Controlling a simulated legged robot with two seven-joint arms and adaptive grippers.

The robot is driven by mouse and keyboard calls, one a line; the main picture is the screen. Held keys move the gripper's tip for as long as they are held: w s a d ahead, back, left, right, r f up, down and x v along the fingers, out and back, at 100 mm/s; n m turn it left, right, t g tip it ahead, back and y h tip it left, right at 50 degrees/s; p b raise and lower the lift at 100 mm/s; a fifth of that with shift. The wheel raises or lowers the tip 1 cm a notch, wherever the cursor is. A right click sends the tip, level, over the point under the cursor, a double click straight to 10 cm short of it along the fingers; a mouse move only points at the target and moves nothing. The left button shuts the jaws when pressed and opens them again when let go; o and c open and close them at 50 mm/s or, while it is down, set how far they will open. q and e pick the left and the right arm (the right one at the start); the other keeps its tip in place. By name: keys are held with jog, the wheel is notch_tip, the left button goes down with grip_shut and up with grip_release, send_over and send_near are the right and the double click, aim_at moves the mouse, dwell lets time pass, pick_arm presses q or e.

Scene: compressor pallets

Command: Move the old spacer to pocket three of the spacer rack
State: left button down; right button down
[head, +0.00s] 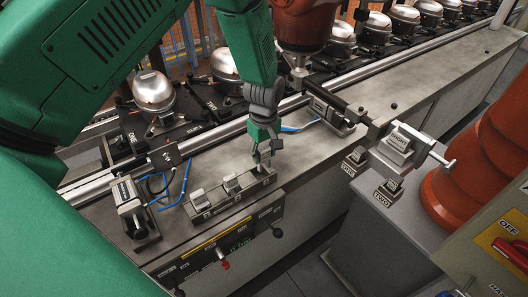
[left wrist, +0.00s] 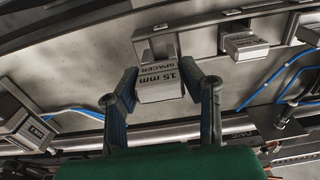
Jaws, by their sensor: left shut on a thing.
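My left gripper (head: 264,151) points down at the right end of the spacer rack (head: 238,200). It is shut on a grey block marked 15 mm spacer (left wrist: 162,82), with one finger on each side in the left wrist view (left wrist: 162,88). The held spacer (head: 265,157) is upright at the right end pocket; I cannot tell whether it is seated or just above. Two other spacers stand in the rack, one at the left (head: 200,198) and one in the middle (head: 231,183). My right gripper is not in view.
A clamp (head: 130,207) stands left of the rack, and another clamp (head: 334,112) stands behind right. Blue cables lie on the bench near both. A grey cabinet (head: 375,225) at the right bears labelled blocks (head: 398,143). Silver compressors (head: 153,91) line the conveyor behind.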

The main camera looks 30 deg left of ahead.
pick_arm(q)
jog(key=shift+a+f, duration=0.25)
jog(key=shift+a, duration=0.3)
jog(key=shift+a+f, duration=0.1)
jog(key=shift+f, duration=0.2)
jog(key=shift+d+f+b, duration=0.35)
jog(key=shift+d+b, duration=0.2)
jog(key=shift+a+f, duration=0.35)
jog(key=shift+f, duration=0.1)
jog(key=shift+a+r, duration=0.1)
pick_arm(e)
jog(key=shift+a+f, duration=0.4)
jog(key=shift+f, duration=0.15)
